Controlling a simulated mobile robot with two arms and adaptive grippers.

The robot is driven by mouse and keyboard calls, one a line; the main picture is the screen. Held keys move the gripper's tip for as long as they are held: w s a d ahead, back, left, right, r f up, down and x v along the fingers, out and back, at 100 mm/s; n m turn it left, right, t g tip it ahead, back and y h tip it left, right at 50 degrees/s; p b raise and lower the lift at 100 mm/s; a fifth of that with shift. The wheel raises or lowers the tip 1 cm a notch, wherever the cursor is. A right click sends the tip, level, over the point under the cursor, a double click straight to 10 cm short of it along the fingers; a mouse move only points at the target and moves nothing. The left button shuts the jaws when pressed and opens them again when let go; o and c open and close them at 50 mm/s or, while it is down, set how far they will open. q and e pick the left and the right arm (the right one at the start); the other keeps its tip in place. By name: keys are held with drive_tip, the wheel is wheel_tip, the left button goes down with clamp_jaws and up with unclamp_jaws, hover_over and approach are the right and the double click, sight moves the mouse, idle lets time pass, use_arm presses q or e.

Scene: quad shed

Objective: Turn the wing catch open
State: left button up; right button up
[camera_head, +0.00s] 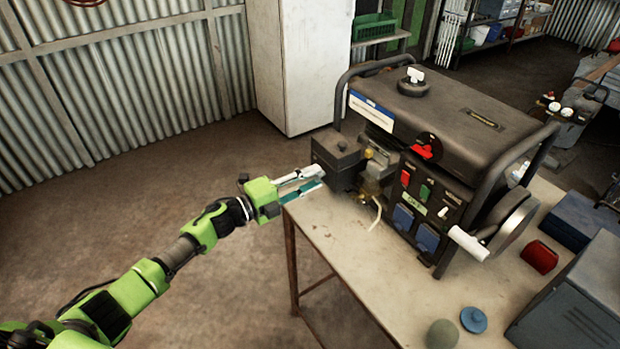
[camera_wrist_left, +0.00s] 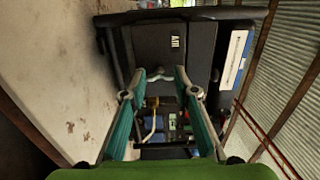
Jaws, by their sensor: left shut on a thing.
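The generator (camera_head: 450,110) stands on the table, with a black air box (camera_head: 338,155) on its left side. The same box, marked "AIR", shows in the left wrist view (camera_wrist_left: 172,42). My left gripper (camera_head: 318,172) reaches in from the left, its fingertips at the side of this box. In the left wrist view, its teal fingers (camera_wrist_left: 165,74) are shut on a small pale wing catch (camera_wrist_left: 160,75) at the box's edge. The fingertips partly hide the catch, and its turn angle is hard to tell. My right gripper is not in view.
The table (camera_head: 345,235) has bare room in front of the generator. A pale hose (camera_head: 376,214) hangs below the air box. A blue lid (camera_head: 473,319), a green ball (camera_head: 442,334), a red object (camera_head: 540,257) and a grey metal box (camera_head: 580,300) lie at the right.

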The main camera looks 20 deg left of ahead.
use_arm(q)
drive_tip(key=o, duration=1.1)
drive_tip(key=shift+s+a, duration=0.1)
drive_tip(key=v, duration=1.1)
drive_tip(key=shift+s+a, duration=0.3)
drive_tip(key=shift+f, duration=0.15)
